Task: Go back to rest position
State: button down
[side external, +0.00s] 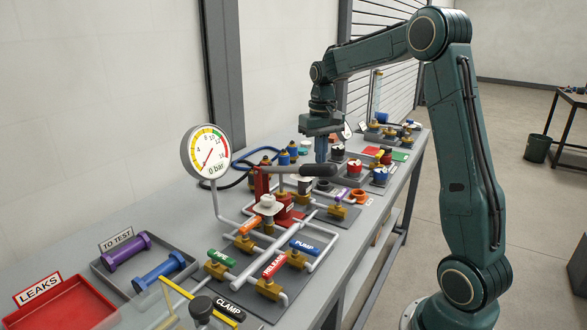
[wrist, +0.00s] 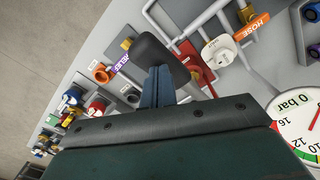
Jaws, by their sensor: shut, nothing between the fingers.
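My gripper (side external: 321,150) points down above the bench, beyond the red hand pump (side external: 262,182) in the side view. Its fingers are together with nothing between them. In the wrist view the closed fingers of my gripper (wrist: 158,87) show as a narrow blue-grey pair beside the black pump handle grip (wrist: 160,57). In the side view the handle grip (side external: 318,170) lies just in front of the fingers. I cannot tell whether they touch.
The pressure gauge (side external: 207,152) stands tall on the bench. Pipes with coloured valve levers, such as the red RELEASE lever (side external: 274,265), lie in front. A grey tray (side external: 112,258) holds a purple and a blue part. A red LEAKS tray (side external: 62,305) sits near left. Space above the bench is open.

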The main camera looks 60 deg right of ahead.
jog(key=shift+r, duration=0.55)
jog(key=shift+f, duration=0.1)
dwell(0.3)
notch_tip(320, 180, down, 9)
dwell(1.2)
jog(key=shift+r, duration=4.6)
jog(key=shift+f, duration=0.15)
